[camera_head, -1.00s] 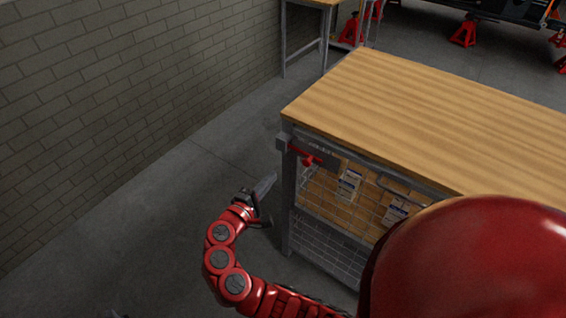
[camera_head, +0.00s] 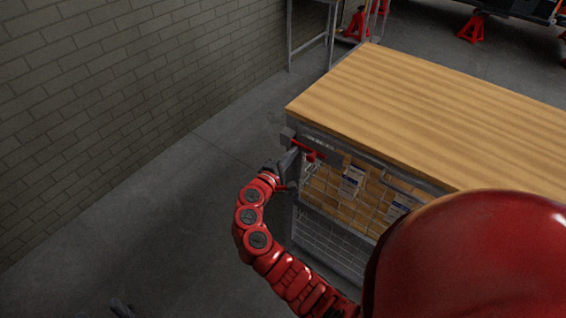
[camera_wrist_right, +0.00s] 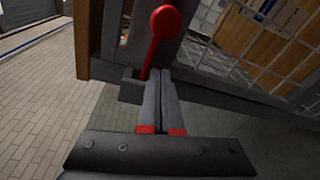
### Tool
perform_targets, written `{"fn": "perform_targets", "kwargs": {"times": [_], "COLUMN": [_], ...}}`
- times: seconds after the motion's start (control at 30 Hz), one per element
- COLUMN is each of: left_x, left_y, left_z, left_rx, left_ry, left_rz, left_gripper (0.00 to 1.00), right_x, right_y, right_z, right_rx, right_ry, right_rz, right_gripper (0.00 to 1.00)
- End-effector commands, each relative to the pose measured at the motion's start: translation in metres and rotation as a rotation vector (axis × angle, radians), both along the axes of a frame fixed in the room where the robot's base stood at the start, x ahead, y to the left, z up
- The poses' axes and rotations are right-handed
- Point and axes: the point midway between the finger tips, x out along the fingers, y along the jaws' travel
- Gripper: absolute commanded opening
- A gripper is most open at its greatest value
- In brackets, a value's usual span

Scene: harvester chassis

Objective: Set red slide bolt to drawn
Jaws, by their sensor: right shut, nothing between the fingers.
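The red slide bolt (camera_head: 308,150) is on the front of the bench cage, near its left corner post under the wooden top. In the right wrist view its red round knob and stem (camera_wrist_right: 165,24) stand up just beyond my fingertips. A dark piece at the bottom left edge, perhaps my left gripper (camera_head: 121,308), shows too little to read.
The bench's wooden top (camera_head: 430,110) overhangs the front. A wire mesh front (camera_head: 330,236) with labelled boxes (camera_head: 351,182) behind it lies right of the bolt. A grey bar handle (camera_head: 400,187) is farther right. The floor between bench and brick wall (camera_head: 110,90) is clear.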

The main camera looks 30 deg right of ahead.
Motion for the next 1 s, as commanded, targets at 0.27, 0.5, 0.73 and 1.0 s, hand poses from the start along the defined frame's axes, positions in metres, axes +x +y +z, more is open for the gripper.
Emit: {"fn": "perform_targets", "kwargs": {"times": [0.27,0.5,0.73,1.0], "left_x": [0.000,0.000,0.000,0.000], "left_y": [0.000,0.000,0.000,0.000], "left_z": [0.010,0.010,0.010,0.020], "left_rx": [0.000,0.000,0.000,0.000], "left_ry": [0.000,0.000,0.000,0.000], "left_rz": [0.000,0.000,0.000,0.000], "left_gripper": [0.50,0.50,0.50,0.50], "right_x": [-0.033,-0.039,-0.039,-0.070], "right_y": [-0.004,-0.005,-0.005,-0.018], "right_z": [0.009,0.010,0.010,0.012], "right_rx": [-0.001,-0.001,-0.001,-0.005], "right_ry": [0.002,0.002,0.002,0.002], "right_rz": [-0.001,-0.002,-0.001,0.001], "right_gripper": [0.00,0.00,0.00,0.00]}}
